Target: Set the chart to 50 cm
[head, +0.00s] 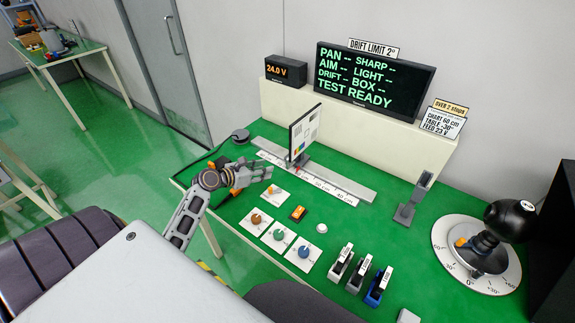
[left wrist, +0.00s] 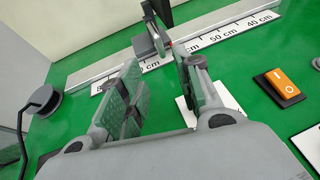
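The chart (head: 303,130) is an upright white panel with coloured patches on a grey carriage. It stands on a long metal rail (head: 345,182) with a centimetre scale. In the left wrist view the carriage (left wrist: 148,46) is on the larger-number side of the 50 cm mark (left wrist: 222,38), with a red pointer near a mark partly hidden by my finger. My left gripper (head: 262,172) is open in front of the rail, left of the chart in the head view. In the left wrist view its fingers (left wrist: 157,62) are apart, with no object visibly held. My right gripper is out of view.
An orange switch (head: 298,213), dial cards (head: 278,236) and labelled levers (head: 358,272) lie in front of the rail. A dark upright bracket (head: 413,200) stands past its right end. A round dial with a black ball (head: 508,220) is far right. A sign (head: 440,123) reads "CHART 60 cm".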

